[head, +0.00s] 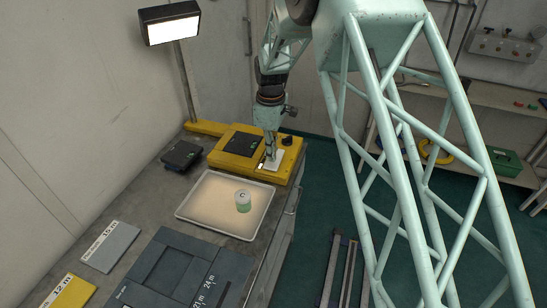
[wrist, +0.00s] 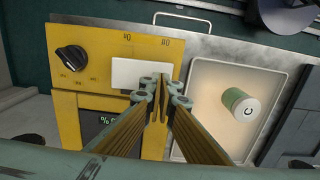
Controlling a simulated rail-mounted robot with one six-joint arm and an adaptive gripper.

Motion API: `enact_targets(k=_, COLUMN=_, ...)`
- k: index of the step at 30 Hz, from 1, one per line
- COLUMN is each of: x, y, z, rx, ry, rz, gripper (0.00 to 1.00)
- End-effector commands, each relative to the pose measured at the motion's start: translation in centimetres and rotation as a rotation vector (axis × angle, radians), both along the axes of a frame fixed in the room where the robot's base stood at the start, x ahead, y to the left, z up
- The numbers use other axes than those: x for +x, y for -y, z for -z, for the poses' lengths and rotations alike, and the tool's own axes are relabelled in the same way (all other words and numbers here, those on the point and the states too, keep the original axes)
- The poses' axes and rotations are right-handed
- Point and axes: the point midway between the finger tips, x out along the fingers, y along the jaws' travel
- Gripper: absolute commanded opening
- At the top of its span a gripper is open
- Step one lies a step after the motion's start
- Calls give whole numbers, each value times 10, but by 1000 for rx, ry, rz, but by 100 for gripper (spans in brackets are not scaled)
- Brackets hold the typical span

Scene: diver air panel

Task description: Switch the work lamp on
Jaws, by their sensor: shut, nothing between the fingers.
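The work lamp (head: 170,24) stands on a post at the back left; its face is bright white and a warm light lies on the tray below. A yellow panel (head: 226,160) sits at the bench's far end. It carries a wide white switch plate (wrist: 128,73), with small marks above it that are too small to read surely. My gripper (wrist: 162,92) is shut and empty, pointing down at the right end of the plate in the wrist view. Its fingertips partly hide that end; I cannot tell whether they touch it. In the head view my gripper (head: 269,156) is over the panel.
A black knob (wrist: 71,58) and a dark display (head: 243,145) are on the panel. A pale tray (head: 190,213) holds a green can (head: 243,203). A black box (head: 181,155), a grey card (head: 110,246) and a yellow card (head: 68,294) lie on the bench.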

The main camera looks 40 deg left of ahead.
Motion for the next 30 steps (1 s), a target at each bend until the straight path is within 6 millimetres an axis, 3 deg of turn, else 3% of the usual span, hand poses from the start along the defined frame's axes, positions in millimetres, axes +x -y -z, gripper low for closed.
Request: enact_targets(k=30, x=0, y=0, z=-49, rx=0, ry=0, rz=0, gripper=0)
